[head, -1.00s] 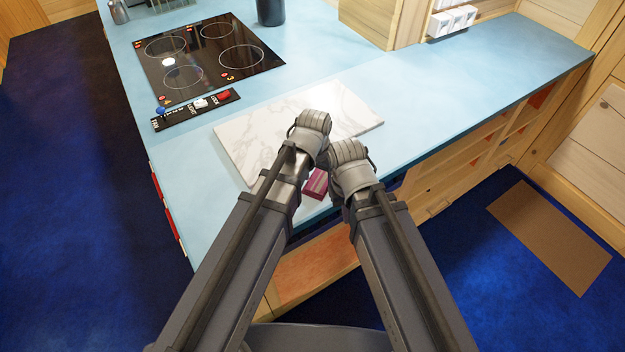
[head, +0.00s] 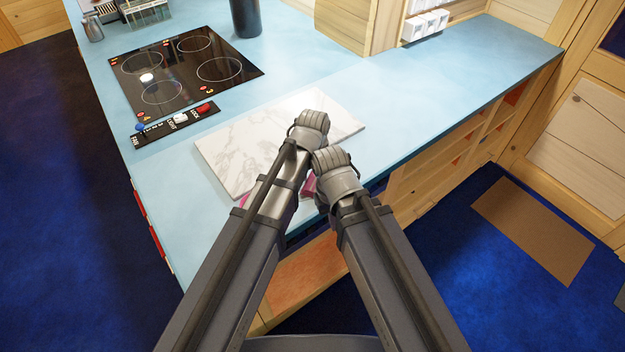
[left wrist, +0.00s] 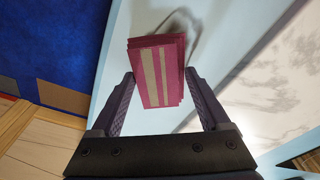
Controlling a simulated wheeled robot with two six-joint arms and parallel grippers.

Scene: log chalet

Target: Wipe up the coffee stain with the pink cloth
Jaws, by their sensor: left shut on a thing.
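The pink cloth (left wrist: 157,75) is a folded, layered pad with pale stripes. In the left wrist view it sits between the two dark fingers of my left gripper (left wrist: 158,82), which is shut on it. In the head view only small pink bits of the cloth (head: 309,186) show beside my left forearm, near the counter's front edge; the left fingers are hidden there. A thin brownish curved line (left wrist: 187,14), perhaps part of the coffee stain, shows on the pale blue counter just beyond the cloth. The right arm's wrist shows close to the left one, but its gripper is hidden.
A white marble board (head: 232,165) lies on the blue counter (head: 420,100) beside the cloth. A black cooktop (head: 185,70) and a control strip (head: 175,122) are behind it at left. A dark cylinder (head: 245,18) stands at the back. The counter's right side is clear.

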